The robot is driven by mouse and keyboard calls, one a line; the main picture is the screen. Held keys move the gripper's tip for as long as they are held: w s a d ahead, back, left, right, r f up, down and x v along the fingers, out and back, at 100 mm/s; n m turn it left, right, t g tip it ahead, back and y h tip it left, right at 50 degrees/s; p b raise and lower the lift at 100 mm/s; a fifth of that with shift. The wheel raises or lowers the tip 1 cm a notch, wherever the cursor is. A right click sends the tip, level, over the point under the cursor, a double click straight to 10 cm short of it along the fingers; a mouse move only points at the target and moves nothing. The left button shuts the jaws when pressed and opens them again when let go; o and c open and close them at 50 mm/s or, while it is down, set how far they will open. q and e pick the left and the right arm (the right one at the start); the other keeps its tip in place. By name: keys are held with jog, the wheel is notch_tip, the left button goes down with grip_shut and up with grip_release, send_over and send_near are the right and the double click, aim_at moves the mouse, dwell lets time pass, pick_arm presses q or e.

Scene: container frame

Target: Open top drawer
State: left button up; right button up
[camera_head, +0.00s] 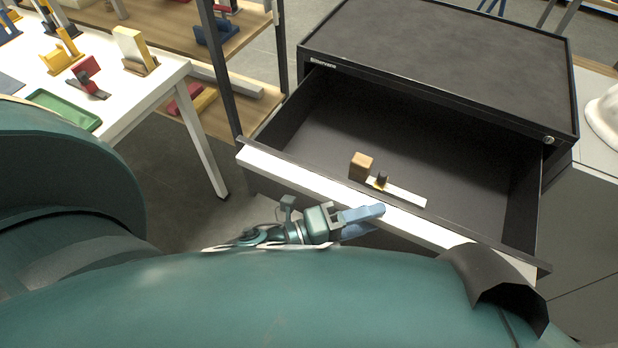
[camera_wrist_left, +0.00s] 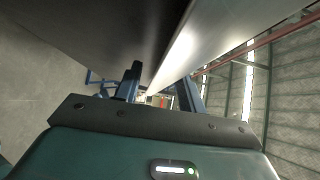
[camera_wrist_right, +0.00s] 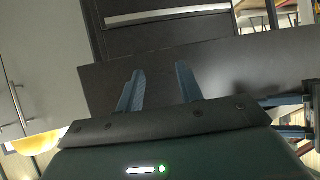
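The top drawer (camera_head: 460,150) of the black cabinet (camera_head: 440,50) is pulled well out in the head view. Its white front edge (camera_head: 300,180) faces me. My left gripper (camera_head: 365,214) is at the outer side of that front edge, near its middle. In the left wrist view, the two fingers of my left gripper (camera_wrist_left: 160,88) are apart, with the pale drawer edge running between them. Whether they touch it is not clear. My right gripper (camera_wrist_right: 158,85) shows only in the right wrist view; its fingers are apart with nothing between them, facing a dark panel.
Inside the drawer are a wooden block (camera_head: 361,166), a small dark piece (camera_head: 382,180) and a white strip (camera_head: 405,194). A white table (camera_head: 150,85) with coloured parts stands at the left, beside wooden shelving (camera_head: 170,30). Grey cabinetry (camera_head: 590,215) stands at the right.

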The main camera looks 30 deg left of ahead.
pick_arm(q)
jog(key=b+v, duration=0.2)
jog(key=v, duration=1)
jog(key=shift+s, duration=0.15)
pick_arm(e)
jog(key=shift+a+f, duration=0.3)
jog(key=shift+f, duration=0.05)
pick_arm(q)
jog(key=shift+a, duration=0.1)
